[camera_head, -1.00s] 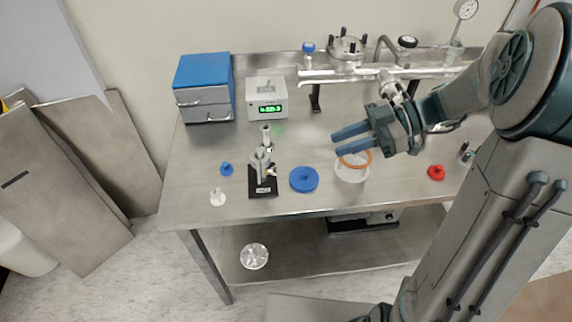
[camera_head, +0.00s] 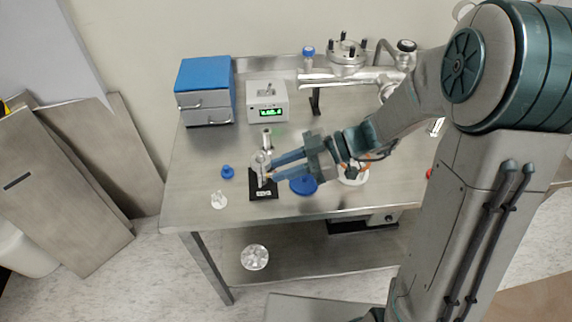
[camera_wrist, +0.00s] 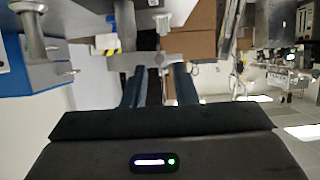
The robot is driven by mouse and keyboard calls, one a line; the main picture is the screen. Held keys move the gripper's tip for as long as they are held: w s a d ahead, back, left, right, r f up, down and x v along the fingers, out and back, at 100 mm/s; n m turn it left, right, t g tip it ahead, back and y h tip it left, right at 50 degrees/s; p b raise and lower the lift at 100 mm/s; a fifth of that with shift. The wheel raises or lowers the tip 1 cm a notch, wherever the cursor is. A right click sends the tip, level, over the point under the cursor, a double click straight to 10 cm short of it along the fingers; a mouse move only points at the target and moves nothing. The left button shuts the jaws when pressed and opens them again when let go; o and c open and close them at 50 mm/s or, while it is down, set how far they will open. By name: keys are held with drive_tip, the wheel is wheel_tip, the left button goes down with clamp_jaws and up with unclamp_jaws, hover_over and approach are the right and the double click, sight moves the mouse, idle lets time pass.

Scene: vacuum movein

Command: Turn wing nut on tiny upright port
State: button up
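The tiny upright port (camera_head: 261,172) is a small metal fitting standing on a black base plate (camera_head: 262,193) on the steel table. Its wing nut is too small to make out clearly in the head view. My gripper (camera_head: 271,168) is level and comes in from the right, its two blue fingers apart and their tips at the port. In the wrist view, the fingers (camera_wrist: 160,72) are spread, with a metal clamp-like part (camera_wrist: 152,60) at their tips. I cannot tell whether either finger touches it.
A blue knob (camera_head: 227,172) and a white piece (camera_head: 218,200) stand left of the port. A blue ring (camera_head: 304,186) lies right, below my gripper. Behind are a grey display box (camera_head: 267,96), a blue-topped drawer unit (camera_head: 205,77) and a metal manifold (camera_head: 345,75).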

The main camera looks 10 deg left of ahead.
clamp_jaws()
drive_tip(key=shift+w, duration=0.1)
drive_tip(key=shift+w+f+m+g+b, duration=0.1)
drive_tip(key=shift+m+g+b, duration=0.35)
drive_tip(key=shift+b, duration=0.2)
drive_tip(key=shift+w+m+g, duration=0.15)
drive_tip(key=shift+m+g, duration=0.1)
drive_tip(key=shift+m, duration=0.3)
unclamp_jaws()
